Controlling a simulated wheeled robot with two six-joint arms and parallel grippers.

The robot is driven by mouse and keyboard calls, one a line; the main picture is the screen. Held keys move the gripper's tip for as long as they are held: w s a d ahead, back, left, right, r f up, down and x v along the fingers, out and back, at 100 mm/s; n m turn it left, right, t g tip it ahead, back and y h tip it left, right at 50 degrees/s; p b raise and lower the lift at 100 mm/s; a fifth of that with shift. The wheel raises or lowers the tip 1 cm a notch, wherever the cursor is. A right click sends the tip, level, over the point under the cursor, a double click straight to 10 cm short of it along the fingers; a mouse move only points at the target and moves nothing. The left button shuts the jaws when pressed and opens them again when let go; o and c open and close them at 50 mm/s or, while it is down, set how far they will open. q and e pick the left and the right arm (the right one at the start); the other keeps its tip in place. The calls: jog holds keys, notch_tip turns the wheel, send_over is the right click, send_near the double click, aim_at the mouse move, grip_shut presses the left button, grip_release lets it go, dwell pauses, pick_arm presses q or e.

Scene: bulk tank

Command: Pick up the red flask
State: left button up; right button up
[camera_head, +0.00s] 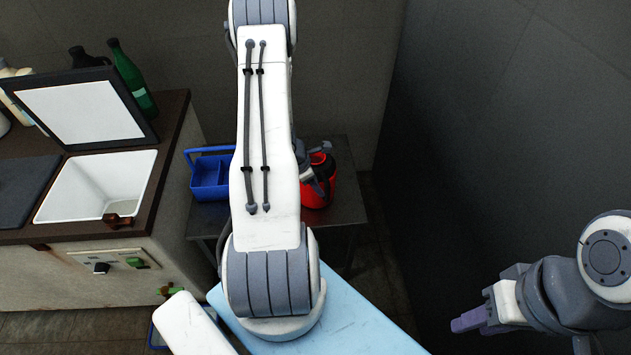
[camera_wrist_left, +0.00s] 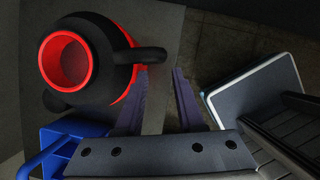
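The red flask (camera_head: 322,190) has a black top and stands on a small dark table, partly hidden behind my left arm in the head view. In the left wrist view the flask (camera_wrist_left: 127,92) is at the upper left, with its red-rimmed round opening and a black handle reaching right. My left gripper (camera_wrist_left: 160,95) is open and empty, its two purple fingers apart. The handle lies just beyond the fingertips; I cannot tell whether they touch. My left gripper (camera_head: 318,165) is mostly hidden in the head view. My right gripper (camera_head: 468,321) is at the lower right, away from the flask; its opening is unclear.
A blue caddy (camera_head: 211,175) stands left of the flask on the dark table (camera_head: 345,155). A counter with a white tank (camera_head: 97,185), raised lid (camera_head: 82,110) and green bottle (camera_head: 133,80) is at the left. A dark wall (camera_head: 510,140) is at the right.

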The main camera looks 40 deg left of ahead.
pick_arm(q)
jog(key=shift+x, duration=2.7)
jog(key=shift+w+d+r, duration=0.15)
jog(key=shift+w+d, duration=0.05)
grip_shut()
